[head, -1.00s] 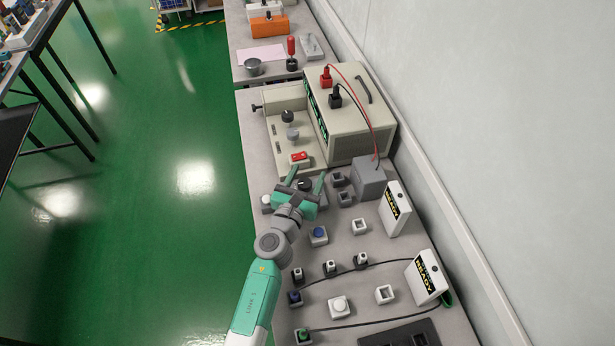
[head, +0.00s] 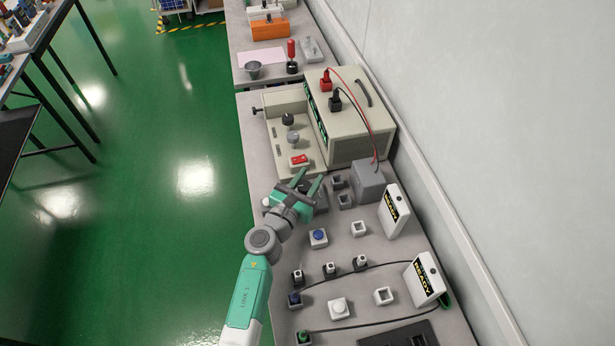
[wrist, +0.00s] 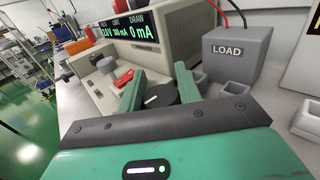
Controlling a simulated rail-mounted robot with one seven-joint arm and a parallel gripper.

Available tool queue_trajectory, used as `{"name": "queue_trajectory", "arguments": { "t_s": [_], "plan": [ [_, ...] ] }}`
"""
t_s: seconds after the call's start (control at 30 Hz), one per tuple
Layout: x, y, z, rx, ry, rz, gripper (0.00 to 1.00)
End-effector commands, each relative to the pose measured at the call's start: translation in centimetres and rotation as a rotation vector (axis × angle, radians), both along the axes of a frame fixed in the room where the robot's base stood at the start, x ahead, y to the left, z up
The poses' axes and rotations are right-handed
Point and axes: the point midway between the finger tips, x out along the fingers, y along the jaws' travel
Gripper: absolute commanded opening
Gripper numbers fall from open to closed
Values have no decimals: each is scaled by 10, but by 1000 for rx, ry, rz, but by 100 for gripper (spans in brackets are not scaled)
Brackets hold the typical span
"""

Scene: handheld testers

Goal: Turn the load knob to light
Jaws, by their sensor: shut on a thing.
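In the wrist view a round black knob (wrist: 159,97) with a white pointer line sits between my two green fingers. The pointer lies nearly sideways, slightly tilted. My gripper (wrist: 158,87) is shut on this knob. A grey box marked LOAD (wrist: 236,52) stands just behind it to the right; this box also shows in the head view (head: 369,181). In the head view my gripper (head: 308,183) is over the bench and largely hides the knob. The knob's position marks cannot be read.
A beige power supply (head: 362,128) stands behind, its display (wrist: 130,30) showing 0 mA draw. A red switch (head: 299,160) is on its front deck. Small grey sockets (head: 339,182), a blue button (head: 318,236) and white READY boxes (head: 392,212) stand nearby. The left aisle is clear.

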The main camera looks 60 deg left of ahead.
Motion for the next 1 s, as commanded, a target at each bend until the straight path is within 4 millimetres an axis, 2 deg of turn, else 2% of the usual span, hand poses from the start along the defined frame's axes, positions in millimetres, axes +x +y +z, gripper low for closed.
{"name": "queue_trajectory", "arguments": {
  "t_s": [0.6,1.0],
  "plan": [
    [3,-7,-1,2,-3,-557,11],
    [3,-13,-1,1,-2,-811,11]
  ]
}}
